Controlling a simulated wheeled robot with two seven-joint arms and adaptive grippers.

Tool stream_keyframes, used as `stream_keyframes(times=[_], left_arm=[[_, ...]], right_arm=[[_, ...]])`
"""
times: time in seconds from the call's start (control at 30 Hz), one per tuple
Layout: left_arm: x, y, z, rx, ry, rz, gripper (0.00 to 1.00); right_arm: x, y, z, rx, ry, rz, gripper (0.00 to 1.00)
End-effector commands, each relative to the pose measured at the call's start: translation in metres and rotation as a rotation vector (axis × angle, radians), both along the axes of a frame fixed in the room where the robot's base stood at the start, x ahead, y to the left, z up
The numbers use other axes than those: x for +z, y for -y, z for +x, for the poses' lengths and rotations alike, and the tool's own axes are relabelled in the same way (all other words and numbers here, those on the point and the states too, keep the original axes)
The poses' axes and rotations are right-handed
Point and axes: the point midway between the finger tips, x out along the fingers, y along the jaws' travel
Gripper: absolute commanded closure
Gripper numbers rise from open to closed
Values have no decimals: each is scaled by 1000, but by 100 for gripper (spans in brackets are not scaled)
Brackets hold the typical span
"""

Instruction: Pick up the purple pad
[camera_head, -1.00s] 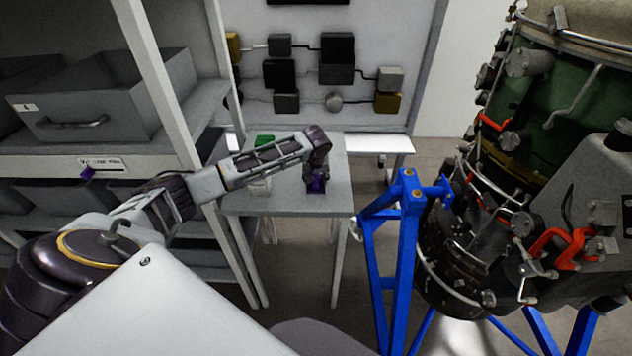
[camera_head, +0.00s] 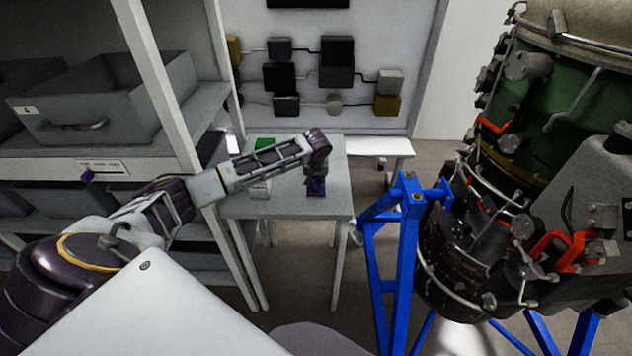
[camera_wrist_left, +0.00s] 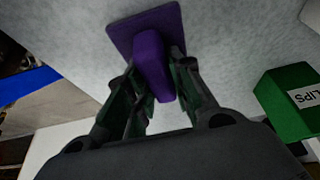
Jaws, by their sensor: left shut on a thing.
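The purple pad (camera_head: 316,187) is on the small grey table (camera_head: 285,208), under my left gripper (camera_head: 316,178). In the left wrist view the purple pad (camera_wrist_left: 153,58) has a flat square plate with a raised block on it. The fingers of my left gripper (camera_wrist_left: 158,90) are on both sides of the block and shut on it. The plate looks to be at the tabletop; I cannot tell whether it touches. My right gripper is not in view.
A green-topped box (camera_head: 264,144) stands on the table left of the gripper; it also shows in the left wrist view (camera_wrist_left: 288,100). A shelf with grey bins (camera_head: 110,105) stands at the left. A blue stand (camera_head: 405,250) with a turbine (camera_head: 520,160) is at the right.

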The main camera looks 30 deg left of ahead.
Motion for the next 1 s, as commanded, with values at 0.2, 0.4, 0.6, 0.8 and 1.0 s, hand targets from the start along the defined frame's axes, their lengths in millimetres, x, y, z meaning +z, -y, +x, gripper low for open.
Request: stream_keyframes(times=[0.2,0.4,0.6,0.8,1.0], left_arm=[[12,0,1,0,4,-1,100],[36,0,1,-1,5,-2,100],[67,0,1,-1,4,-1,100],[90,0,1,0,3,-1,100],[99,0,0,-1,2,-1,100]], right_arm=[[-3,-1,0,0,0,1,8],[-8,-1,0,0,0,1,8],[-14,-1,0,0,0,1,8],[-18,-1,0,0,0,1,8],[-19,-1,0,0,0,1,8]])
